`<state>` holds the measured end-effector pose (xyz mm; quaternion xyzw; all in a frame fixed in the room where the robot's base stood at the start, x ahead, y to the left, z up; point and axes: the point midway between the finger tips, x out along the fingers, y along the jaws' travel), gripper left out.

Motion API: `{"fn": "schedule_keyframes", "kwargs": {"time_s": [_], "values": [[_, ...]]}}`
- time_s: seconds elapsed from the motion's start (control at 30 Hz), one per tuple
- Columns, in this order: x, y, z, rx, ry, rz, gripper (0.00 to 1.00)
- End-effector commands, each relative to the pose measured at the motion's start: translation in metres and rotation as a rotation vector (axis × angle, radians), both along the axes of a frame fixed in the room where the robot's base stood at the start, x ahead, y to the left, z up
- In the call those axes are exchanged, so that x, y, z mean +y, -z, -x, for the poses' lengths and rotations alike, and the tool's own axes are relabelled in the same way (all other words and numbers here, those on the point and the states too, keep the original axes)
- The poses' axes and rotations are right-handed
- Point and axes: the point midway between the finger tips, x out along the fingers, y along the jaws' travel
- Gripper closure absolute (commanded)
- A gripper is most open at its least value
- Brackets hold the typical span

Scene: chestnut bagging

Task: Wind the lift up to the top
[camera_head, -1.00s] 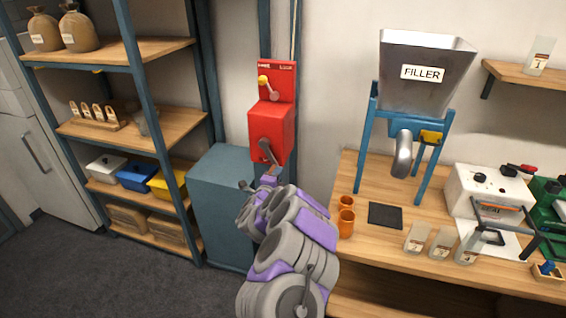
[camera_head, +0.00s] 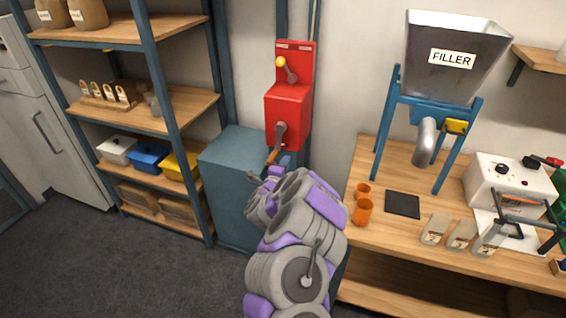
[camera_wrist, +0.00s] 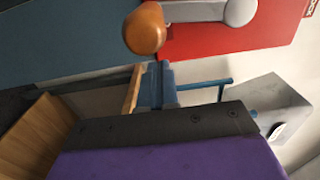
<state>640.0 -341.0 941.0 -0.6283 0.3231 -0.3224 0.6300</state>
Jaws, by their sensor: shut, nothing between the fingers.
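The red lift winch (camera_head: 289,105) is fixed to the wall above a blue-grey cabinet. Its grey crank (camera_head: 280,132) hangs downward on the front, with an orange-brown grip (camera_head: 271,157) at its end. A yellow-knobbed lever (camera_head: 282,63) sits on the upper plate. My gripper (camera_head: 274,170) is just below the crank grip, partly hidden by my arm. In the wrist view, the crank grip (camera_wrist: 145,29) and crank arm (camera_wrist: 208,11) lie beyond my dark and purple gripper (camera_wrist: 165,122), with a visible gap. My gripper is shut and empty. The lift's load is not identifiable.
The blue-grey cabinet (camera_head: 229,188) stands below the winch. A shelf rack (camera_head: 178,104) is at left. At right, a wooden bench (camera_head: 382,232) carries orange cups (camera_head: 362,212) and the filler (camera_head: 452,62). Open floor lies at lower left.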

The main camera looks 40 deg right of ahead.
Motion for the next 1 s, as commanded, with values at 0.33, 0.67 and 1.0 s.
{"fn": "schedule_keyframes", "kwargs": {"time_s": [0.33, 0.67, 1.0], "values": [[0.032, 0.000, 0.022, 0.003, -0.003, -0.005, 1.00], [0.059, 0.000, 0.043, 0.002, 0.000, -0.003, 1.00], [0.089, 0.001, 0.063, 0.002, -0.002, -0.003, 1.00]]}}
